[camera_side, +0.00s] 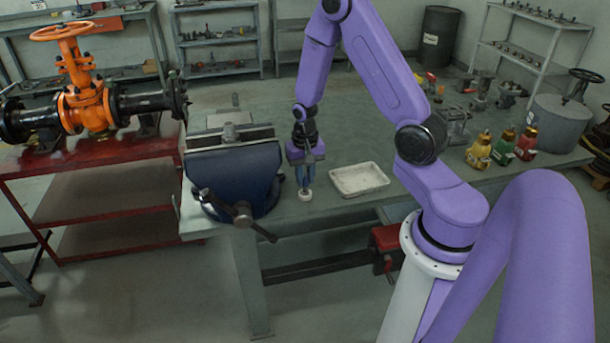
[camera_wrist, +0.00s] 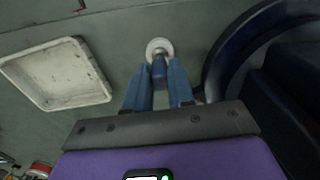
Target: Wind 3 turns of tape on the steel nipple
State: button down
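The white tape roll (camera_side: 305,195) is a small pale disc near the bench's front edge, just right of the vise. In the wrist view the roll (camera_wrist: 159,48) shows as a white ring with a dark blue cylindrical piece (camera_wrist: 159,69) on it. My gripper (camera_side: 306,184) points straight down over it. In the wrist view the blue fingers of my gripper (camera_wrist: 160,80) stand apart on either side of the blue piece; whether they press on it is unclear. A short grey cylinder (camera_side: 229,132), perhaps the steel nipple, stands at the vise jaws; the wrist view does not show it.
The blue vise (camera_side: 236,172) with its handle stands close left of my gripper. A shallow white tray (camera_side: 359,179) lies to the right. Several coloured bottles (camera_side: 502,146) and a grey pot (camera_side: 560,121) are farther right. An orange valve (camera_side: 84,100) sits on the red table.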

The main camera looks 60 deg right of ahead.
jog(key=shift+r, duration=0.1)
jog(key=shift+r, duration=2.4)
notch_tip(320, 180, up, 32)
jog(key=w+a, duration=0.5)
jog(key=a, duration=0.5)
jog(key=w+a, duration=0.5)
jog(key=a, duration=0.5)
jog(key=shift+s+f, duration=0.15)
jog(key=shift+f, duration=4.85)
jog(key=shift+d, duration=0.45)
